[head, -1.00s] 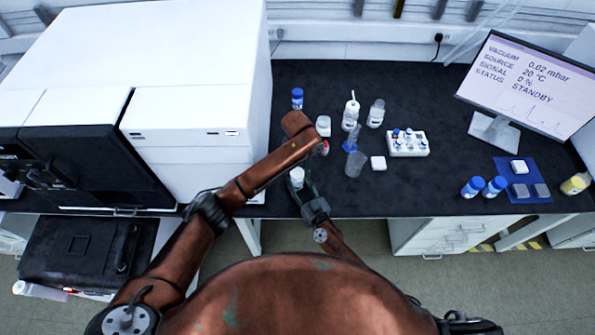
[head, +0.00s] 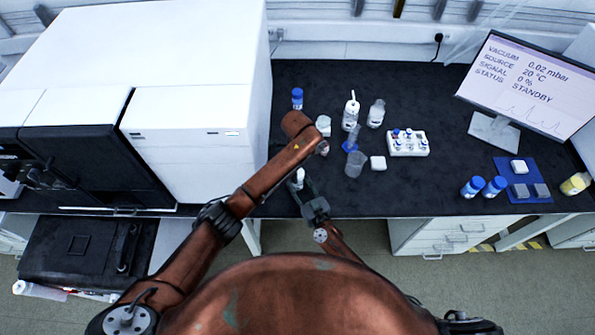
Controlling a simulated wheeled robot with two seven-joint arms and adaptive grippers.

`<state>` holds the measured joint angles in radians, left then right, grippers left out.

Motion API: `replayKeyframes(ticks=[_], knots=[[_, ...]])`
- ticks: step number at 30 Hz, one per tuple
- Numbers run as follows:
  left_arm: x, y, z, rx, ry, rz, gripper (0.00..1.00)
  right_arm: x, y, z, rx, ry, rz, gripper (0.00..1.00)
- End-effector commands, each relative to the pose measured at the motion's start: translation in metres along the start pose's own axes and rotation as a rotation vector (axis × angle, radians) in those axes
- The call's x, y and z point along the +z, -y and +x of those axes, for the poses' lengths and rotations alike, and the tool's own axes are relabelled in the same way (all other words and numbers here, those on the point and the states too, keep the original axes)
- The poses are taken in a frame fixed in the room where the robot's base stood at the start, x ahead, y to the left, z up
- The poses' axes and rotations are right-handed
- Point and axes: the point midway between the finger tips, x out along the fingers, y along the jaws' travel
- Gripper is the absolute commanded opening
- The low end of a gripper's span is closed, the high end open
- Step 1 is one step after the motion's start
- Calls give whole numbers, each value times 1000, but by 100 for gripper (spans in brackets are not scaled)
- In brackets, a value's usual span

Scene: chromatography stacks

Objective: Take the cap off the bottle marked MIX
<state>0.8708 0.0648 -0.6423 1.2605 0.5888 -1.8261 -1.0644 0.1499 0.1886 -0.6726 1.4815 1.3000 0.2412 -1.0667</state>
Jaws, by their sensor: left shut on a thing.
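A small bottle (head: 299,177) with a white top stands near the bench's front edge, partly hidden by my left forearm. No MIX marking can be read on it. Grey jaws lie close around the bottle's near side, with a link running back under my body.
Behind stand a blue-capped bottle (head: 297,98), a white-lidded jar (head: 323,125), a wash bottle (head: 351,112), a clear bottle (head: 376,113) and a beaker (head: 355,163). A vial rack (head: 408,151) is to the right. A large white instrument (head: 190,110) bounds the left.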

Motion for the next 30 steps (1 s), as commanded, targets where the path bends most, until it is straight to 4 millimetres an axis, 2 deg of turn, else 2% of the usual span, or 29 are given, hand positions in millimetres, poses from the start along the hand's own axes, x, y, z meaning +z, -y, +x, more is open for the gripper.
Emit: replayKeyframes(ticks=[1, 27, 30], knots=[[-2, -1, 1, 2, -4, -104, 8, 4, 0, -2, -1, 7, 1, 0], [-3, 0, -1, 6, -1, -2225, 8, 4, 0, -2, -1, 7, 1, 0], [-3, 0, -1, 4, -1, -2431, 8, 4, 0, -2, -1, 7, 1, 0]])
